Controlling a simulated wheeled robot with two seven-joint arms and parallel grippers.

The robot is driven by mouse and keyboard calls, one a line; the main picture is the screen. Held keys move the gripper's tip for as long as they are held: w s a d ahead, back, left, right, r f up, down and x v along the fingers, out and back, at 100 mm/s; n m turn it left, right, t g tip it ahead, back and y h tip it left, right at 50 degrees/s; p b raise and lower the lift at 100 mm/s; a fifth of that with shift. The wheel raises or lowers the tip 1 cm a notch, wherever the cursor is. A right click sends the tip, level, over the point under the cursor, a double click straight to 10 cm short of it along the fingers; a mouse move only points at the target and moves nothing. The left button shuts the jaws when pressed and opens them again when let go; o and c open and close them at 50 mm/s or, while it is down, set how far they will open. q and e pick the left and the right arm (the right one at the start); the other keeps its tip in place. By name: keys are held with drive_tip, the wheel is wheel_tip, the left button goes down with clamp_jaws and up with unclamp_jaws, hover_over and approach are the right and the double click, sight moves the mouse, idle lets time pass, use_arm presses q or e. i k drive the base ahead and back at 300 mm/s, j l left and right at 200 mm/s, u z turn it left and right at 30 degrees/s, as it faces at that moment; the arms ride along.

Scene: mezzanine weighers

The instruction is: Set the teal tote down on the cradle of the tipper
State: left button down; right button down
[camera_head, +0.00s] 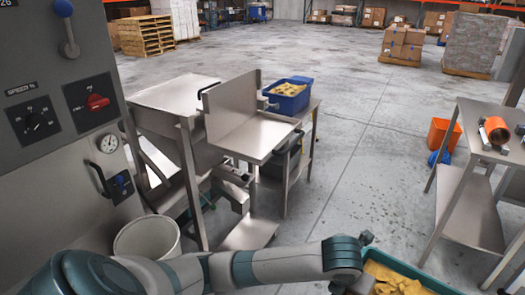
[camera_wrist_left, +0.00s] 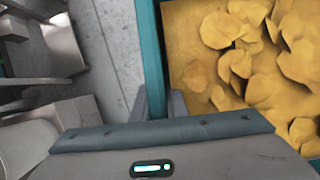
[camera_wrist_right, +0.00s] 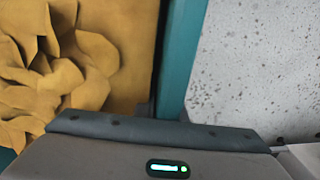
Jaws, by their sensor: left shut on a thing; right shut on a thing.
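The teal tote (camera_head: 420,272) is at the bottom right of the head view, cut off by the frame edge, with yellow flat pieces (camera_head: 395,282) in it. My left gripper (camera_wrist_left: 160,105) is shut on one teal wall (camera_wrist_left: 153,50) of the tote. My right gripper (camera_wrist_right: 168,108) is shut on another teal wall (camera_wrist_right: 184,50). The tipper's cradle (camera_head: 262,137) is a bare steel shelf with an upright back plate, left of centre in the head view. The tote is apart from it, nearer me and to the right. The tote's underside is hidden.
A blue tote (camera_head: 292,104) with yellow contents stands behind the cradle. A grey control panel (camera_head: 55,110) and a white bin (camera_head: 147,238) are at left. A steel table (camera_head: 485,125) and an orange bucket (camera_head: 442,133) are at right. Open floor (camera_head: 365,160) lies between.

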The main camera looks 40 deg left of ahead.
sight(258, 136)
drive_tip(key=i+z, duration=0.1)
drive_tip(key=i, duration=0.6)
drive_tip(key=i+j+z, duration=0.15)
drive_tip(key=i, duration=0.55)
drive_tip(key=i+l+u, duration=0.1)
drive_tip(key=i, duration=0.65)
drive_tip(key=i+l+u, duration=0.1)
drive_tip(key=u, duration=0.25)
drive_tip(key=i+l+u, duration=0.15)
drive_tip(key=i+u, duration=0.25)
drive_tip(key=i+l+u, duration=0.1)
drive_tip(key=u, duration=0.35)
drive_tip(key=i+l+u, duration=0.1)
drive_tip(key=u, duration=0.35)
drive_tip(key=l+u, duration=0.2)
drive_tip(key=u, duration=0.25)
drive_tip(key=i+l+u, duration=0.1)
drive_tip(key=u, duration=0.35)
drive_tip(key=l+u, duration=0.25)
drive_tip(key=u, duration=0.2)
drive_tip(key=k+l+u, duration=0.1)
drive_tip(key=l+u, duration=0.4)
